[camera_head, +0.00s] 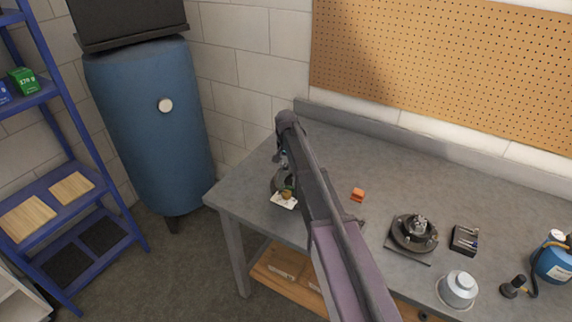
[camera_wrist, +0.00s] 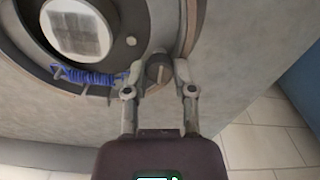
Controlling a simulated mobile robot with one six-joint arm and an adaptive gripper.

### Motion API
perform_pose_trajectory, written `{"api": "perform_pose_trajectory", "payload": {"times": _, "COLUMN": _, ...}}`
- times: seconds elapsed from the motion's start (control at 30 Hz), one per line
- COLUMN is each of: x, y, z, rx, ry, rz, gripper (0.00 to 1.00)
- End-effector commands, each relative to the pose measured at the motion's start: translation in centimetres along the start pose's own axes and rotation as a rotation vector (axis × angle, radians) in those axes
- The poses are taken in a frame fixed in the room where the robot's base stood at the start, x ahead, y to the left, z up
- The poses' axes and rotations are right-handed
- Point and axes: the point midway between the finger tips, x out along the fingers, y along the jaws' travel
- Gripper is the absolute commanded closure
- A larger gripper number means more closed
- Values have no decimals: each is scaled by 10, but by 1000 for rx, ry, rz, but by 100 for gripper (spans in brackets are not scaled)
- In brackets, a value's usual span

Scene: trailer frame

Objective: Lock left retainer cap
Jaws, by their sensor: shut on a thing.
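In the wrist view my gripper (camera_wrist: 159,78) has one finger on each side of a small grey-brown round cap with a slot line (camera_wrist: 158,66), and is shut on it. This looks like the left retainer cap. The cap sits at the edge of a dark ring-shaped assembly (camera_wrist: 118,52) with a pale centre window (camera_wrist: 78,32). A blue coil (camera_wrist: 88,77) lies along the ring's lower rim. In the head view the assembly (camera_head: 278,184) is at the left end of the bench, mostly hidden by my arm; my fingertips cannot be made out there.
On the grey workbench (camera_head: 330,148) are an orange block (camera_head: 357,195), a dark round fixture (camera_head: 414,233), a small black holder (camera_head: 464,239), a silver canister (camera_head: 458,289) and a blue bottle (camera_head: 553,262). A blue tank (camera_head: 150,130) stands beyond the bench's left end. The bench's back strip is clear.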

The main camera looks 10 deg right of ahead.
Motion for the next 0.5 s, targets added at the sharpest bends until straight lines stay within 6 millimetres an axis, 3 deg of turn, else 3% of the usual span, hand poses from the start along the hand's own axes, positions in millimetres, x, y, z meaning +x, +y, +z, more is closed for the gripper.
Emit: {"api": "perform_pose_trajectory", "payload": {"times": 0.5, "x": 0, "y": 1, "z": 1, "rx": 66, "ry": -2, "rz": 2, "gripper": 100}}
